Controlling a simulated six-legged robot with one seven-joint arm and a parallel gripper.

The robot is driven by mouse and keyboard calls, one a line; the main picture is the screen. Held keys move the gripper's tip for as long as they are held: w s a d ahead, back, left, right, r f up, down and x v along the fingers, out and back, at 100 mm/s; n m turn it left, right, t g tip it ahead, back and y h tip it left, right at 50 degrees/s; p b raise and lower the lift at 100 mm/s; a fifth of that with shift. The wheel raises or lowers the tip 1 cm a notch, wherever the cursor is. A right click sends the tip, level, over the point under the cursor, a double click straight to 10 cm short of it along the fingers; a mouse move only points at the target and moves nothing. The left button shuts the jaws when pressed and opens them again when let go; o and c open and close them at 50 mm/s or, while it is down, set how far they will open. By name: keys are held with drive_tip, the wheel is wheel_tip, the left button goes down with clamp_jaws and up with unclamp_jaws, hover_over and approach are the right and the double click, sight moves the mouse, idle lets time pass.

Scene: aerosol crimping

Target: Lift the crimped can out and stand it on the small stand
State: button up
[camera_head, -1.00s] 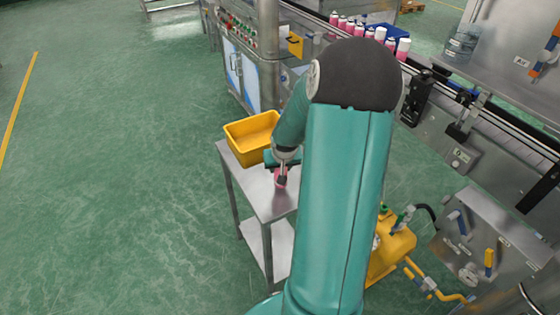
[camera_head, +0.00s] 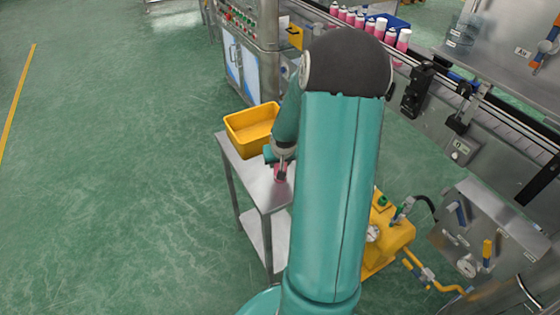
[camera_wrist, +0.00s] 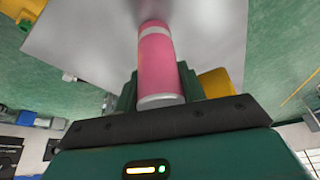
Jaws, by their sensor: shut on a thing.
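My gripper (camera_head: 281,167) is at the small steel stand (camera_head: 251,181), near the yellow bin. In the wrist view, my gripper (camera_wrist: 158,92) is shut on a pink can (camera_wrist: 158,60) with pale bands at its ends. The stand's metal top fills the middle behind the can in the wrist view (camera_wrist: 95,40). My arm hides the stand's right part in the head view.
A yellow bin (camera_head: 250,129) stands on the far end of the stand. A conveyor (camera_head: 500,125) with several pink and white cans (camera_head: 372,28) is at the right. Yellow equipment (camera_head: 392,235) stands close right of my arm. Open green floor lies left.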

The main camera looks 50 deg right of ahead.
drive_tip(key=shift+f, duration=0.25)
drive_tip(key=o, duration=1.1)
drive_tip(key=shift+c, duration=0.2)
drive_tip(key=shift+r, duration=0.1)
drive_tip(key=v, duration=1.3)
drive_tip(key=shift+r, duration=0.35)
drive_tip(key=s+a+r+n+y, duration=0.1)
drive_tip(key=a+r, duration=0.4)
drive_tip(key=a, duration=0.5)
drive_tip(key=s+a+r+n+t+y, duration=0.1)
drive_tip(key=s+a+r+n, duration=0.2)
drive_tip(key=a, duration=0.8)
drive_tip(key=s+a+r+n, duration=0.3)
drive_tip(key=a+r, duration=0.3)
drive_tip(key=a, duration=0.5)
drive_tip(key=shift+s+r+t+y, duration=0.3)
drive_tip(key=shift+s+t+y, duration=0.1)
drive_tip(key=shift+s, duration=0.5)
